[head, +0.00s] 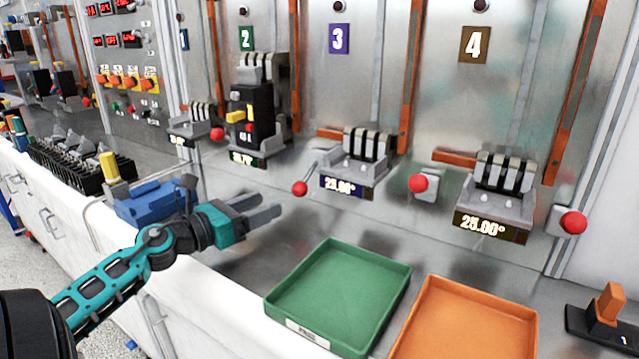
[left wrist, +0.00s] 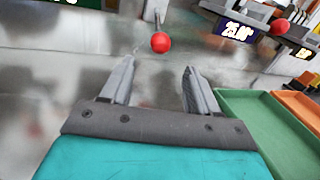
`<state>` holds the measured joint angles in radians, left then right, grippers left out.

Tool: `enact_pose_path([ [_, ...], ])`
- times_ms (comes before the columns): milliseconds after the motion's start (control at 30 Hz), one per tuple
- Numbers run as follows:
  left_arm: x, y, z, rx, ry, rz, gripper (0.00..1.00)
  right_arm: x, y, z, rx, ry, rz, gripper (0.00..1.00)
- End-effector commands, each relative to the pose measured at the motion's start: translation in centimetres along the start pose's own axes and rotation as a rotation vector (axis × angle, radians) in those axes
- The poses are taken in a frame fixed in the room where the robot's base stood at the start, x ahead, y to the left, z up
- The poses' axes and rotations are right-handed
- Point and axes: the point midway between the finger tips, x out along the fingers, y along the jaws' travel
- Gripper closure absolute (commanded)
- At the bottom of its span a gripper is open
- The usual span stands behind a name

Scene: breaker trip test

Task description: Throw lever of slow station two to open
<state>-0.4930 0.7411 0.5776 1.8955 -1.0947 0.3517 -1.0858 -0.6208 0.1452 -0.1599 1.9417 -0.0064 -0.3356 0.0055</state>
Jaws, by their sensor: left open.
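Station two has a green "2" plate (head: 247,38) and a black breaker (head: 250,118) seated in its fixture. A lever with a red ball knob (head: 300,188) stands between stations two and three. Its thin rod slants from the knob up and right; I cannot tell for certain which station it serves. The same knob shows in the left wrist view (left wrist: 160,42), just beyond the fingertips and roughly between them. My left gripper (head: 263,204) is open and empty, left of and slightly lower than the knob, apart from it. My right gripper is not in view.
Stations three (head: 355,160) and four (head: 495,188) have empty fixtures. Other red knobs stand near them (head: 418,183). A green tray (head: 340,296) and an orange tray (head: 465,320) lie in front. A blue device (head: 155,202) sits behind my left forearm.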

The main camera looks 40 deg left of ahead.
Motion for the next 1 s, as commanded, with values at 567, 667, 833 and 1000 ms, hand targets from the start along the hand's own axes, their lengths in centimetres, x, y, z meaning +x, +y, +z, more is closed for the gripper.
enact_pose_path([
  [567,8.2,0.0,0.2,0.0,-0.003,0.0,0.4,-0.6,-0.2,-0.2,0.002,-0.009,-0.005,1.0],
  [667,9.4,0.0,0.2,-0.001,-0.003,0.001,0.4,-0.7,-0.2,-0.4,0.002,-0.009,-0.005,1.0],
  [833,11.1,0.0,0.1,-0.001,-0.002,0.001,0.4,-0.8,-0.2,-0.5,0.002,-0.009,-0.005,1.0],
  [1000,12.1,0.0,0.1,-0.002,-0.001,0.001,0.4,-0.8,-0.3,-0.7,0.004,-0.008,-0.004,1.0],
])
